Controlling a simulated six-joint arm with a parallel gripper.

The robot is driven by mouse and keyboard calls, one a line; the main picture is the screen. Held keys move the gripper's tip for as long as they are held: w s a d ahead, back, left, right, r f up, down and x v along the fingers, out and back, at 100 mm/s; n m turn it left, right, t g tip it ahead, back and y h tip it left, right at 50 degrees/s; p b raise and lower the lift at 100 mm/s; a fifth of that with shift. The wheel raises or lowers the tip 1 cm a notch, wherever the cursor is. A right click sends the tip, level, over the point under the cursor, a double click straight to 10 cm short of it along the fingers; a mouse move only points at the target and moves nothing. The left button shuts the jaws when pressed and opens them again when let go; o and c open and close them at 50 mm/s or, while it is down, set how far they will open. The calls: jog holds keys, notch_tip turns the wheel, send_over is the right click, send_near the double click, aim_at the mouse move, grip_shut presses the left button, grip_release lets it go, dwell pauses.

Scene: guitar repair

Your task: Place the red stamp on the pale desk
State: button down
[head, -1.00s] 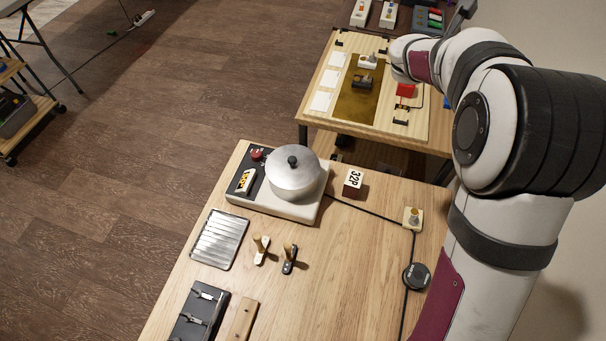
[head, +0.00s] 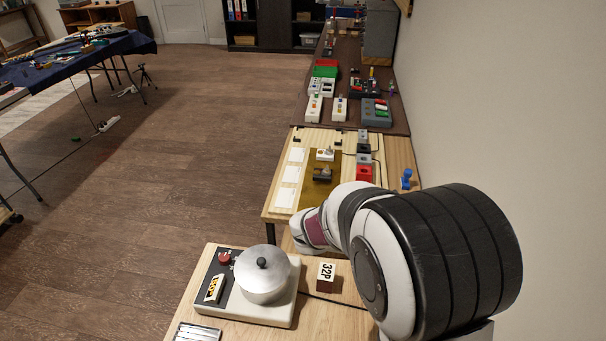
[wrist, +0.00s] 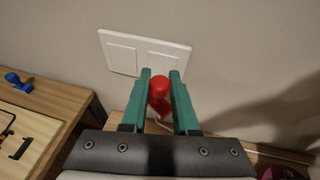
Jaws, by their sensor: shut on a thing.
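My gripper (wrist: 160,82) has green fingers and is shut on the red stamp (wrist: 159,88), whose rounded red top shows between them in the wrist view. The stamp's lower part is mostly hidden. The gripper and stamp hang in front of a wall, to the right of a wooden tabletop. In the head view my arm hides both. Two pale wooden tops show there: a near one (head: 326,318) with a pot on a device, and a farther one (head: 401,150). I cannot tell which is the pale desk.
A blue stamp-like object (head: 406,179) stands on the farther top's right side; it also shows in the wrist view (wrist: 18,84). A 32P block (head: 326,278) and a pot (head: 262,275) occupy the near top. A white wall plate (wrist: 145,54) is behind the gripper.

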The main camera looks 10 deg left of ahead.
jog(key=s+a+f+m+g+y, duration=0.35)
jog(key=s+f+m+g, duration=0.55)
jog(key=s+m+g, duration=0.3)
jog(key=s+a+f+m+g+y, duration=0.3)
jog(key=s+a+m+g+y, duration=0.2)
jog(key=a+m+y, duration=0.4)
jog(key=w+a+m+t+y, duration=0.25)
jog(key=a+m+y, duration=0.4)
jog(key=y, duration=0.35)
jog(key=w+a+m+t+y, duration=0.2)
jog(key=w+m+t+y, duration=0.3)
jog(key=w+m+t, duration=0.6)
jog(key=shift+t, duration=0.45)
jog(key=f, duration=0.6)
jog(key=s+f, duration=0.1)
jog(key=f, duration=0.2)
jog(key=shift+s+a+f, duration=0.1)
jog(key=shift+a+f, duration=0.05)
jog(key=shift+f, duration=0.1)
